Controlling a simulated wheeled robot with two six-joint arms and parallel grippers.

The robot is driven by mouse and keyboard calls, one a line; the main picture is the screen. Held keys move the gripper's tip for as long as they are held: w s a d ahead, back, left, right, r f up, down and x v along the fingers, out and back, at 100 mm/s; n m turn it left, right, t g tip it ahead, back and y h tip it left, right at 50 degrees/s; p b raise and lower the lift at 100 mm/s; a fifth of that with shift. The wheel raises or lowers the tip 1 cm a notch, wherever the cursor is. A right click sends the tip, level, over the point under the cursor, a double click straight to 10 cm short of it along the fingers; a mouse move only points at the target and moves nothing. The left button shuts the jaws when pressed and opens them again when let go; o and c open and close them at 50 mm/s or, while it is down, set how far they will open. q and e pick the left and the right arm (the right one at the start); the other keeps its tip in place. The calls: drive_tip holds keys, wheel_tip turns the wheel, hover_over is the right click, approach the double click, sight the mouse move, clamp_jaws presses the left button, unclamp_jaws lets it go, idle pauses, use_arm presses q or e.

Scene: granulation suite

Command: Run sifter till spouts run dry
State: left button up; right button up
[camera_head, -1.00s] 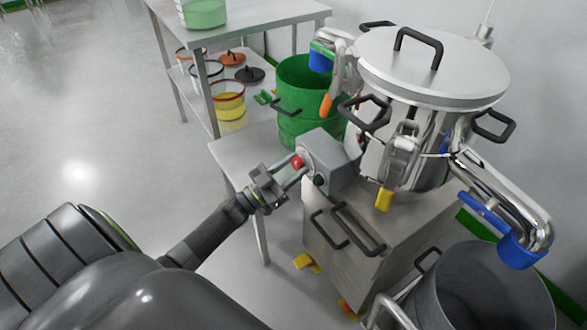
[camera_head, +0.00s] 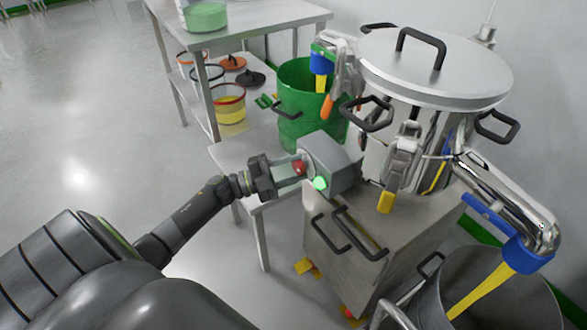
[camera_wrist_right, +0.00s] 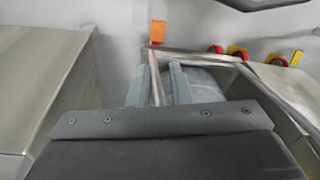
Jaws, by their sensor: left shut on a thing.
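The sifter (camera_head: 435,70) is a steel drum with a lid, standing on a steel cabinet (camera_head: 350,255). Its grey control box (camera_head: 330,160) carries a red button (camera_head: 299,168) and a brightly lit green button (camera_head: 320,183). My left gripper (camera_head: 302,174) is shut at the box face, on the red button. A yellow stream (camera_head: 480,290) falls from the right spout (camera_head: 525,240) into a grey bin (camera_head: 455,275). Yellow also shows under the rear spout (camera_head: 320,55), above a green bucket (camera_head: 290,125). In the right wrist view, my right gripper (camera_wrist_right: 157,85) is open, with a metal edge showing between its fingers.
A steel shelf table (camera_head: 240,22) at the back holds several tubs, including a yellow-filled one (camera_head: 230,105). A low steel bench (camera_head: 235,155) stands beside the sifter. Yellow-tabbed casters (camera_head: 305,266) stick out near the floor. The floor at left is clear.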

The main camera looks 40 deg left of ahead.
use_arm(q)
drive_tip(key=shift+m+g+p, duration=0.3)
drive_tip(key=shift+m+g, duration=0.6)
drive_tip(key=shift+m, duration=1.3)
drive_tip(key=o, duration=1)
drive_tip(key=shift+c, duration=0.2)
drive_tip(key=shift+a, duration=0.1)
drive_tip(key=r+v, duration=0.1)
drive_tip(key=v, duration=1.6)
drive_tip(key=shift+s+f, duration=0.25)
drive_tip(key=shift+s, duration=0.05)
